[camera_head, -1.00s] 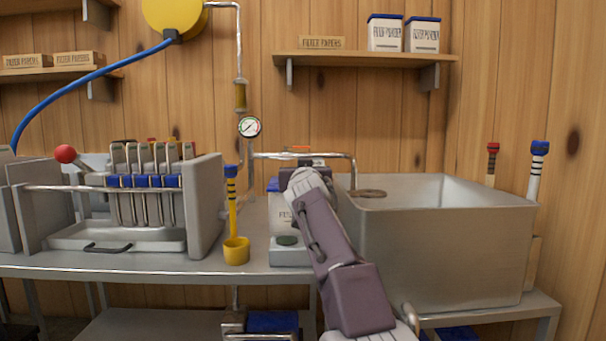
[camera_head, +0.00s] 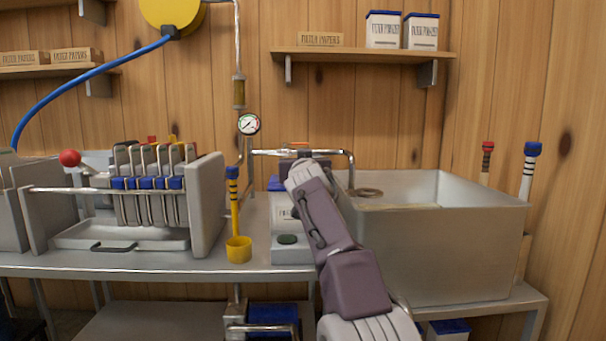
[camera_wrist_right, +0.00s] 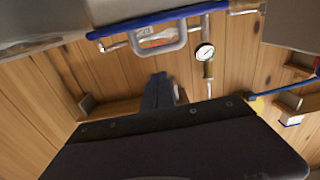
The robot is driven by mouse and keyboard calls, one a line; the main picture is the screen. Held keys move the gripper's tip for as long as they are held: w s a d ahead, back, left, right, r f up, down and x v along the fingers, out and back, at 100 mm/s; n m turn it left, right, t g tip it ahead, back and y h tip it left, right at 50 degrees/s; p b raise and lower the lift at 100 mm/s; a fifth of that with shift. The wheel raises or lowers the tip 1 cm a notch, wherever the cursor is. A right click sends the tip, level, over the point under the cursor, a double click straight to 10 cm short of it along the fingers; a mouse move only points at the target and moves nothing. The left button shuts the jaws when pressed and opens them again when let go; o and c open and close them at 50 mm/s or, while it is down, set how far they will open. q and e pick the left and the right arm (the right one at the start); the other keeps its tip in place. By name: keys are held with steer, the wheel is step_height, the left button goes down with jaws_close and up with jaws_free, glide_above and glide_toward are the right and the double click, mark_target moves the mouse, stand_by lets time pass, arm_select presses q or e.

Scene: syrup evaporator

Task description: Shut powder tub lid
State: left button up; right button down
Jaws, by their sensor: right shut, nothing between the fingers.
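The white powder tub (camera_head: 283,208) stands on the bench between the yellow scoop and the large steel pan, partly hidden behind my right arm. A bit of blue (camera_head: 274,184) shows at its top left. My arm covers the rest of the top, so I cannot tell how far the lid is open. In the right wrist view, a blue edge (camera_wrist_right: 150,22) with a grey loop handle (camera_wrist_right: 157,40) crosses the top. My right gripper (camera_wrist_right: 160,88) is shut and empty, apart from that edge in the picture. My left gripper is not in view.
The steel pan (camera_head: 440,255) is close on the right of my arm. A yellow scoop (camera_head: 238,249) stands left of the tub, beside the filter press (camera_head: 205,205). A pipe (camera_head: 300,153) and a gauge (camera_head: 249,124) are behind. Closed tubs (camera_head: 384,32) sit on the shelf.

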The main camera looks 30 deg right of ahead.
steer(key=s+a+f+b, duration=0.4)
steer(key=s+b, duration=0.2)
steer(key=s, duration=0.1)
steer(key=shift+s+a+b, duration=0.35)
steer(key=shift+s+b, duration=0.05)
steer(key=shift+f, duration=0.1)
